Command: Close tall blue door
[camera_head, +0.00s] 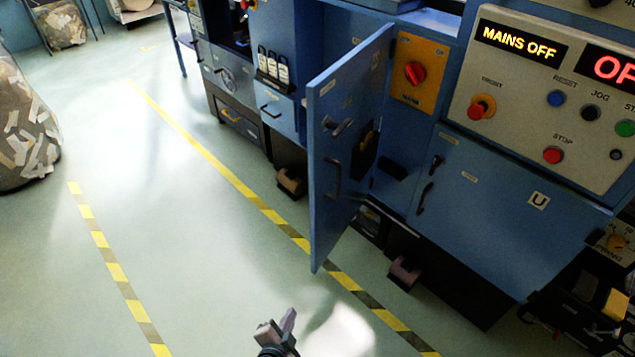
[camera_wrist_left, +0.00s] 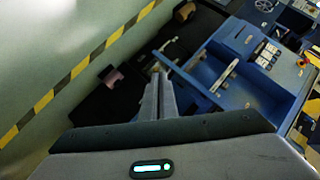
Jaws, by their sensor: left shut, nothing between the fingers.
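The tall blue door (camera_head: 345,200) stands open in the head view, swung out from the blue machine toward the floor. Its face carries a dark latch and a dark bar handle (camera_head: 333,178). My left gripper (camera_head: 287,320) is low in the head view, below and apart from the door, over the floor. It is shut and empty. The shut fingers (camera_wrist_left: 158,92) also show in the left wrist view, with blue panels beyond them; I cannot tell which panel there is the door. My right gripper is not in view.
A control panel (camera_head: 545,105) reading MAINS OFF is at right, above a shut blue door (camera_head: 485,215). A red switch (camera_head: 415,73) is behind the open door. Brown pedals (camera_head: 404,273) are near the floor. Striped tape (camera_head: 213,162) crosses the clear floor at left.

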